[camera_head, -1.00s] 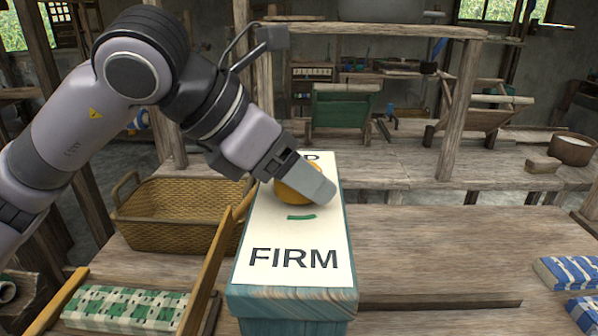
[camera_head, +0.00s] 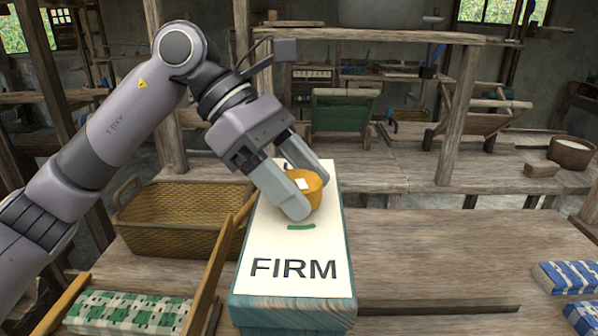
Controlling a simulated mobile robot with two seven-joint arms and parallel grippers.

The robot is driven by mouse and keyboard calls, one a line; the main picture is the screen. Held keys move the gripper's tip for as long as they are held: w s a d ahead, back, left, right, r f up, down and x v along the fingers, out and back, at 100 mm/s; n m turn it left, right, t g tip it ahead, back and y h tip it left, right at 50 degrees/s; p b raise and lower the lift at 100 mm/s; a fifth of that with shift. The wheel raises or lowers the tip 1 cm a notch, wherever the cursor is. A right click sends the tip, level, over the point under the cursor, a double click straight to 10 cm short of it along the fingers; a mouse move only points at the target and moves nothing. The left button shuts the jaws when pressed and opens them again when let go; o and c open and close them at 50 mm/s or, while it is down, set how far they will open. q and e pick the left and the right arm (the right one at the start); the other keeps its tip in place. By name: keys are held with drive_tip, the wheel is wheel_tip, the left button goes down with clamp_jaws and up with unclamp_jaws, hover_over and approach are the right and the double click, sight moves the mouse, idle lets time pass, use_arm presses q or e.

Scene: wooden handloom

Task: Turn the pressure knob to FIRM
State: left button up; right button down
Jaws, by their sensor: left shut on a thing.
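The orange-yellow pressure knob (camera_head: 311,186) sits on the cream label plate (camera_head: 262,240) on top of a teal wooden box (camera_head: 291,312). A pale mark shows on the knob's top. A short green mark (camera_head: 301,227) lies on the plate just in front of the knob, above the printed word FIRM (camera_head: 293,269). My left gripper (camera_head: 306,190) reaches in from the upper left and is shut on the knob, one finger on its near left side and one behind it. The lettering at the plate's far end is hidden by the gripper. My right gripper is not in view.
A woven basket (camera_head: 185,243) stands left of the box. A wooden bar (camera_head: 210,283) slants up close beside the box.

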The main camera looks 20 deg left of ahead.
use_arm(q)
drive_tip(key=shift+m+g, duration=0.4)
drive_tip(key=shift+m, duration=0.2)
drive_tip(key=o, duration=1)
drive_tip(key=shift+c, duration=0.2)
drive_tip(key=v, duration=0.7)
drive_tip(key=shift+r, duration=0.1)
